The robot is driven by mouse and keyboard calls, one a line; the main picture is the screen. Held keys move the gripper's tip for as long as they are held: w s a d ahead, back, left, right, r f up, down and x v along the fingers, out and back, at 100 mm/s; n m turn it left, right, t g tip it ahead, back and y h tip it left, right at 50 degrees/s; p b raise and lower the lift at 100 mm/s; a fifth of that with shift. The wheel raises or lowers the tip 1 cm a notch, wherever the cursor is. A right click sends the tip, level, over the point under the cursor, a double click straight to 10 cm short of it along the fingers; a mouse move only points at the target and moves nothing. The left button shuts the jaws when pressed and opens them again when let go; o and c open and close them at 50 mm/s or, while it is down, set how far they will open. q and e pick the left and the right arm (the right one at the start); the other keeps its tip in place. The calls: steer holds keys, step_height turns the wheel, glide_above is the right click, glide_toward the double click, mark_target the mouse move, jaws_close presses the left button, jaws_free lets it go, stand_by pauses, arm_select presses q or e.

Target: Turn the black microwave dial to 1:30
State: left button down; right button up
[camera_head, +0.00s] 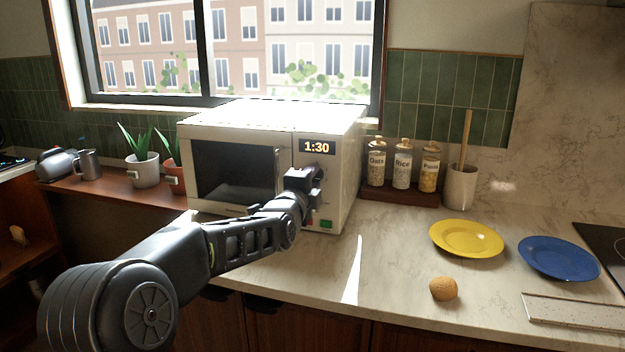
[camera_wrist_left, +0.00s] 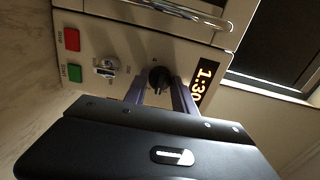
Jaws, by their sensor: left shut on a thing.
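The white microwave (camera_head: 345,175) stands on the counter under the window, its door closed. Its display (camera_head: 317,147) reads 1:30 in orange digits, also visible in the left wrist view (camera_wrist_left: 203,84). My left gripper (camera_head: 312,174) is at the control panel, just below the display. In the left wrist view its two fingers (camera_wrist_left: 160,92) are shut on the black dial (camera_wrist_left: 158,76), one on each side. The gripper hides the dial in the head view. My right gripper is not in view.
Beside the dial are a silver knob (camera_wrist_left: 105,67), a red button (camera_wrist_left: 72,39) and a green button (camera_wrist_left: 74,73). Jars (camera_head: 402,170) stand right of the microwave. A yellow plate (camera_head: 466,238), a blue plate (camera_head: 558,258) and a round brown item (camera_head: 443,288) lie on the counter.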

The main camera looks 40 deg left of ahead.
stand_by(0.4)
arm_select(q)
steer(key=c, duration=1)
jaws_free()
steer(key=v, duration=0.7)
steer(key=shift+s+d+b, duration=0.2)
steer(key=shift+s+b, duration=0.15)
